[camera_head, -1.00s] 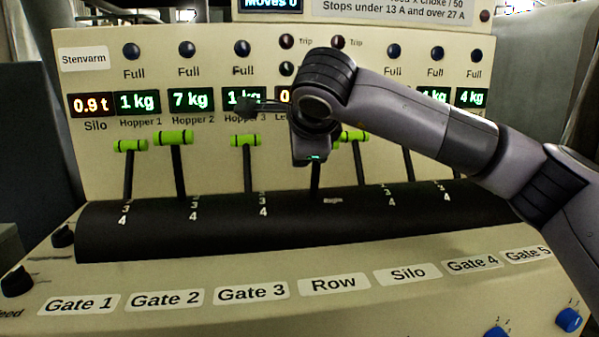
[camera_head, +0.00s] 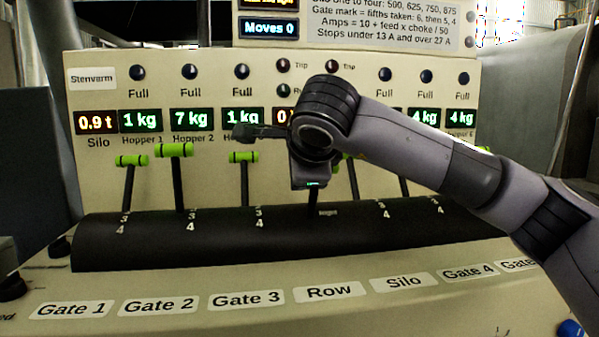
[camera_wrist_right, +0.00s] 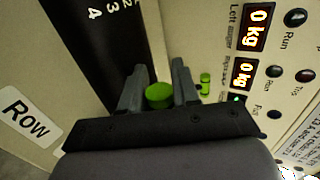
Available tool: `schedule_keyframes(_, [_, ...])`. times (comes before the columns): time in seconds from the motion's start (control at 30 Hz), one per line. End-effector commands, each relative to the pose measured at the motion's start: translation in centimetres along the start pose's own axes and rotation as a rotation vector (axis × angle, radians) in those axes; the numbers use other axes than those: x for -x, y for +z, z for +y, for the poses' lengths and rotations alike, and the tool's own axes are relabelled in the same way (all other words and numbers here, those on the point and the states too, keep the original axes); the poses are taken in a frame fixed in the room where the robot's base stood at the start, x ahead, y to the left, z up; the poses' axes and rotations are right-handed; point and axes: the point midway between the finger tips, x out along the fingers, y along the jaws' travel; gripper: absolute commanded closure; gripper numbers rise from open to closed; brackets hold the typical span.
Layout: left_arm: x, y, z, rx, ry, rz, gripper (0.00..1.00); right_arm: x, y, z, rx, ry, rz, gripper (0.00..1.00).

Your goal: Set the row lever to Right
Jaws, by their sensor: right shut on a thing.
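The Row lever stem (camera_head: 313,200) rises from the black curved cover behind the Row label (camera_head: 330,291). My right gripper (camera_head: 309,177) covers its top in the head view. In the right wrist view, the lever's green handle (camera_wrist_right: 159,95) sits between the two fingers of my right gripper (camera_wrist_right: 158,88), which is shut on it. A small white marking (camera_head: 328,212) beside the stem is too small to read surely. My left gripper is in neither view.
Gate levers with green handles stand to the left, the nearest being the Gate 3 lever (camera_head: 244,157). Another green handle (camera_wrist_right: 205,84) shows close beyond the fingers in the wrist view. My right arm hides part of the panel and levers to the right.

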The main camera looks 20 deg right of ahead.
Motion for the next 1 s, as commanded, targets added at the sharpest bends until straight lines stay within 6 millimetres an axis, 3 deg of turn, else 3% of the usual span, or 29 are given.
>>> schedule_keyframes(0.07, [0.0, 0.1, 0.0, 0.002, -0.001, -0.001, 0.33, 0.0, 0.0, 0.0, 0.000, 0.000, -0.001, 1.00])
schedule_keyframes(0.1, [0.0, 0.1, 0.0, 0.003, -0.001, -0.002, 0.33, 0.0, 0.0, 0.0, 0.000, 0.000, -0.001, 0.60])
schedule_keyframes(0.13, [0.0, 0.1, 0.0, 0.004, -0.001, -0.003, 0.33, 0.0, 0.0, 0.0, 0.000, 0.000, -0.001, 0.50])
schedule_keyframes(0.47, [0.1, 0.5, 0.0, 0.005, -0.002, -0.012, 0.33, 0.2, 0.0, 0.0, 0.000, -0.001, -0.001, 0.48])
schedule_keyframes(0.8, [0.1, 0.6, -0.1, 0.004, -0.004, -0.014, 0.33, 5.1, 0.1, -0.1, 0.001, -0.003, -0.003, 0.48])
schedule_keyframes(1.0, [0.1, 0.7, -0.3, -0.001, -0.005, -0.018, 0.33, 7.0, 0.1, 0.0, 0.001, -0.001, -0.002, 0.48])
